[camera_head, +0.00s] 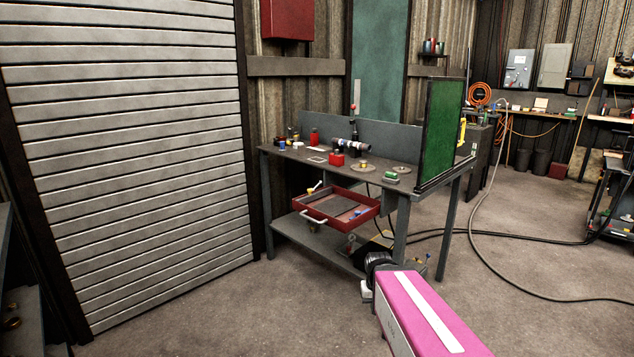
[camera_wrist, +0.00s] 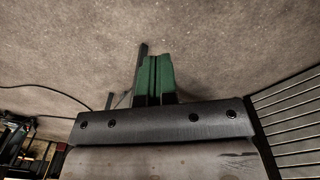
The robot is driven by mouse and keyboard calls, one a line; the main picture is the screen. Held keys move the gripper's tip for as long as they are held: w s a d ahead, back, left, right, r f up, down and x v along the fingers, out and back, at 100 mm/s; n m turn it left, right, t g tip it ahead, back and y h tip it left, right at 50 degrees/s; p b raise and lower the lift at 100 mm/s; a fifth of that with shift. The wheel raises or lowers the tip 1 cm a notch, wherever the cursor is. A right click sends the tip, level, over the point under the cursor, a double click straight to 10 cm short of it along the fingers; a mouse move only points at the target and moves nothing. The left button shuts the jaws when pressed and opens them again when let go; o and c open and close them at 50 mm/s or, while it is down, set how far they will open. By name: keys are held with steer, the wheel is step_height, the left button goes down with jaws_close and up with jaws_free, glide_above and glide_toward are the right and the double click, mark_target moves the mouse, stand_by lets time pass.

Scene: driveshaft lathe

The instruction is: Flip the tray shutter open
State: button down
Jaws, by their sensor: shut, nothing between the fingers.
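A red tray (camera_head: 374,212) hangs under the bench top like a pulled-out drawer. A pale handle is on its front, and flat grey-brown surfaces with small items lie within its rim. I cannot tell which part is the tray's shutter, or whether it is open. My gripper shows in the wrist view (camera_wrist: 154,79) as two green fingers pressed together, with nothing between them and bare floor beyond. In the head view my magenta arm is at the lower right, apart from the tray in the picture. My gripper's fingers cannot be made out there.
The grey bench (camera_head: 282,157) holds a red cup, discs and small parts. A green framed panel (camera_head: 442,132) stands upright at its right end. A ribbed roller door (camera_head: 130,150) is at left. Dark hoses (camera_head: 500,235) cross the floor at right. Floor before the bench is clear.

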steer(key=s, duration=0.1)
steer(key=n+t, duration=0.7)
steer(key=n, duration=0.3)
glide_toward(358, 212)
steer(key=shift+y, duration=0.4)
steer(key=x, duration=0.5)
steer(key=s+a+x, duration=0.1)
steer(key=x, duration=0.1)
steer(key=shift+w+f, duration=0.2)
steer(key=shift+f, duration=0.3)
steer(key=shift+w+d+f, duration=0.1)
steer(key=shift+w+d, duration=0.7)
steer(key=shift+w, duration=0.15)
steer(key=shift+s, duration=0.1)
